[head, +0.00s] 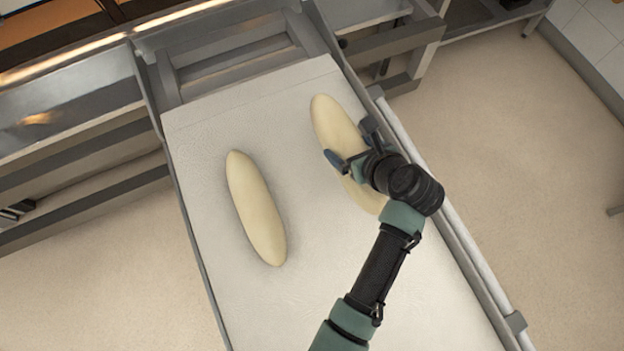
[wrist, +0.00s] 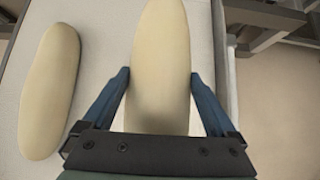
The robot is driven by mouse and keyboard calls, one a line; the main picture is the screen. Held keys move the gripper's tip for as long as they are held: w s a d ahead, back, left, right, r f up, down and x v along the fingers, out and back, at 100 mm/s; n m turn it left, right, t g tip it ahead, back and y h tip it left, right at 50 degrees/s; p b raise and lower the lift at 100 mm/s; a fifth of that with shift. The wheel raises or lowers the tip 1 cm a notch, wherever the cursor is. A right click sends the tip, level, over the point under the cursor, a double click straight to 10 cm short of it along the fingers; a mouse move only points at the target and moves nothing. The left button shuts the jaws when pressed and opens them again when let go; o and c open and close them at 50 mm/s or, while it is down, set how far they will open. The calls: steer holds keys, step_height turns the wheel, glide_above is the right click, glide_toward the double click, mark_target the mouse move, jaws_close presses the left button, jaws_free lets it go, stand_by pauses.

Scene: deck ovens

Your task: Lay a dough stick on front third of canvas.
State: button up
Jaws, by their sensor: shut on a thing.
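The canvas (head: 310,270) is a long pale sheet on a framed loader in front of the oven. One dough stick (head: 256,208) lies on its left half, lengthwise and slightly tilted; it also shows at the left of the wrist view (wrist: 48,90). A second dough stick (head: 336,122) is at the canvas's right side, roughly parallel to the first. My gripper (head: 354,150) is shut on this second stick around its middle, one finger on each side, as the wrist view shows (wrist: 160,80). Whether this stick touches the canvas I cannot tell. My gripper hides part of it.
Metal rails (head: 470,262) run along both long sides of the canvas. The oven front (head: 70,100) stands at the upper left. The near part of the canvas is bare, and there is a gap between the two sticks.

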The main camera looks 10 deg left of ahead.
step_height(320, 180, down, 9)
steer(key=shift+a+f+b, duration=0.1)
steer(key=shift+f+b, duration=0.1)
steer(key=shift+b, duration=0.8)
steer(key=shift+f, duration=0.1)
steer(key=o, duration=1.6)
steer(key=shift+c, duration=0.2)
